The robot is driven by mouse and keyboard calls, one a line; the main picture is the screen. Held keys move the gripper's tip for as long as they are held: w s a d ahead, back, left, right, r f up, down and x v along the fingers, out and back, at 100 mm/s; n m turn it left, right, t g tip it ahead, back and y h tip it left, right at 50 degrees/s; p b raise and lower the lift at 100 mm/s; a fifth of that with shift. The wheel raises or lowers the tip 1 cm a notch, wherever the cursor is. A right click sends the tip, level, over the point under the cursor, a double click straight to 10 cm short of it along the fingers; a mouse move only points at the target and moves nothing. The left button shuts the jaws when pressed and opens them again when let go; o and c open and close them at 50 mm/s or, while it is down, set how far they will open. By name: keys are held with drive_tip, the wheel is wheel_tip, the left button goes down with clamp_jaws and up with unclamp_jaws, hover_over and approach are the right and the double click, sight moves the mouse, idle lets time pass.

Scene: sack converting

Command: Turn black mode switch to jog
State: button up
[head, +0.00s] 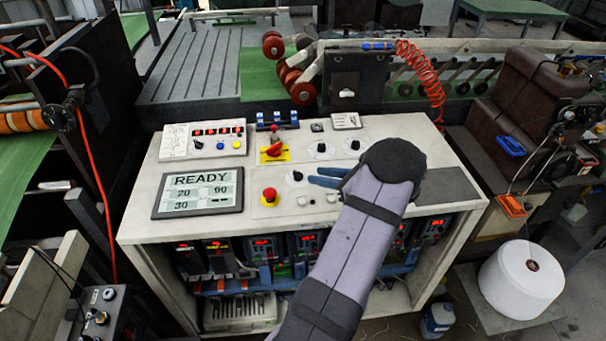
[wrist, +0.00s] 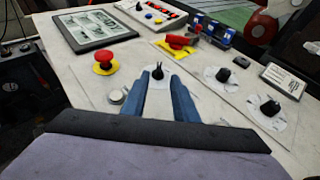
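A black rotary switch (head: 297,176) on a pale round dial plate sits on the sloping white console panel, right of the red mushroom button. It also shows in the wrist view (wrist: 157,70), where its pointer stands roughly upright. Its label is too small to read. My gripper (head: 315,181) reaches in from the right, low over the panel, its blue fingers toward this switch. In the wrist view the fingers (wrist: 158,75) are apart with the switch just beyond and between their tips, and no contact shows. More black knobs (head: 321,147) (head: 355,145) sit farther back on similar dials.
The red mushroom button (head: 269,194) stands close to the left of the switch. A red-handled switch on a yellow plate (head: 274,151) is behind. A display (head: 197,193) reading READY is at left. Small pale buttons (head: 302,200) lie in front of the switch.

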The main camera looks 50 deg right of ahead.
sight(299, 173)
drive_tip(key=shift+p+x, duration=1.3)
drive_tip(key=shift+x, duration=2.4)
clamp_jaws()
